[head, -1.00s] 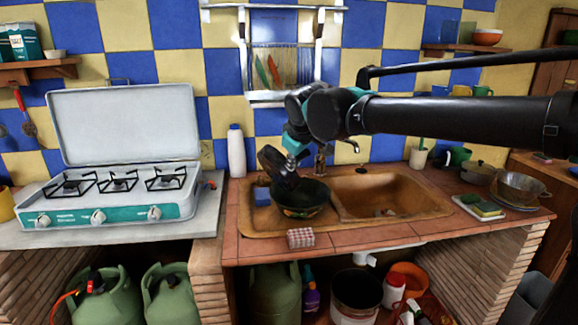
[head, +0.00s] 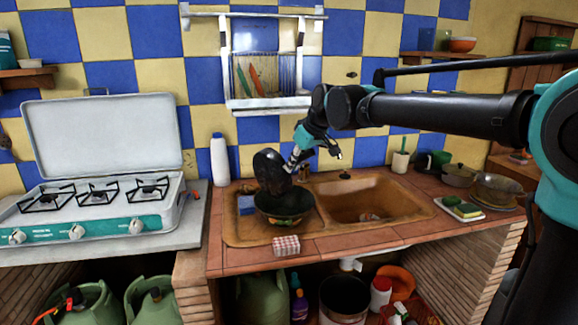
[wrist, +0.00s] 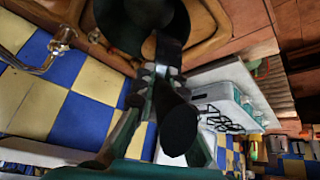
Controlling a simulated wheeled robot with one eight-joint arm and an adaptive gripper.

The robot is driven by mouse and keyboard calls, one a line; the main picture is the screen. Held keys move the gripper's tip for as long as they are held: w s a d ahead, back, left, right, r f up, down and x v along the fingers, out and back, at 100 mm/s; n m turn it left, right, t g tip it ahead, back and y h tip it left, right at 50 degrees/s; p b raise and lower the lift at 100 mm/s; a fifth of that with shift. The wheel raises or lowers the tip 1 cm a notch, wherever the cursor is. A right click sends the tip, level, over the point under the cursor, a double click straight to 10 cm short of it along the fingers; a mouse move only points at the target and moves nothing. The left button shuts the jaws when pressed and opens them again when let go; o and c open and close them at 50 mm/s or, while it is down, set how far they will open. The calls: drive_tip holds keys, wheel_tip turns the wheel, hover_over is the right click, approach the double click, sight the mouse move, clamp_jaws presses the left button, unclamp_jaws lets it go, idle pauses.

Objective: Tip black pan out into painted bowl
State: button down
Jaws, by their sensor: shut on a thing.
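The black pan (head: 268,173) is steeply tilted, almost on edge, above the back left of the painted bowl (head: 285,219). Its lower edge overlaps the bowl's rim in the head view, and I cannot tell if they touch. The bowl stands upright at the left part of the sink; its inside is dark and I cannot make out any contents. My gripper (head: 292,164) is just right of the pan and shut on it. In the wrist view, my gripper (wrist: 158,74) closes around a dark, handle-like part of the pan (wrist: 172,48).
The brown sink basin (head: 400,213) lies to the right. A checked red-and-white box (head: 286,245) stands in front of the bowl. A white bottle (head: 220,160) and the gas stove (head: 100,212) are to the left. A dish rack (head: 268,104) hangs behind.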

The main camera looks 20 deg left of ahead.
drive_tip(key=w+d+f+m+g+y, duration=0.1)
drive_tip(key=w+d+g+y, duration=0.1)
drive_tip(key=w, duration=0.4)
drive_tip(key=shift+w+d+m+g+y, duration=0.25)
drive_tip(key=shift+d+m+g+y, duration=0.05)
drive_tip(key=shift+d+g, duration=0.65)
idle(0.9)
idle(1.0)
idle(0.6)
